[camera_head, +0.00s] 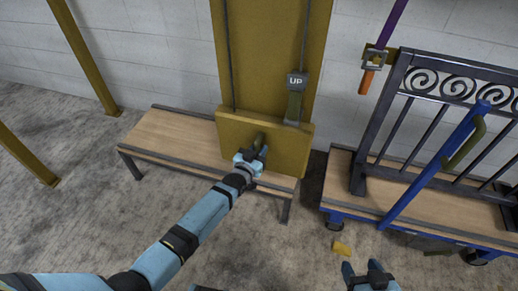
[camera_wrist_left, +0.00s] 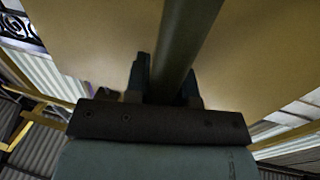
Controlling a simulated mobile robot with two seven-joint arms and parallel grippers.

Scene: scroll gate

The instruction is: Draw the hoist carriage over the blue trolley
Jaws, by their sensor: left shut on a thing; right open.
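A yellow hanging panel with a dark olive handle, seemingly the hoist carriage (camera_head: 292,150), is left of centre in the head view, in front of a wooden bench. My left gripper (camera_head: 256,153) is shut on the handle (camera_head: 260,139). In the left wrist view the handle bar (camera_wrist_left: 188,40) runs between the fingers, with the panel behind it. The blue trolley (camera_head: 345,213) has a wooden deck and stands to the right, apart from the panel. It carries a dark scroll gate (camera_head: 455,85). My right gripper (camera_head: 369,272) is open and empty at the bottom, in front of the trolley.
A wooden bench (camera_head: 160,135) stands behind and left of the panel. A grey "UP" tag (camera_head: 297,80) is above the panel. A purple strap (camera_head: 391,22) with an orange end hangs by the gate.

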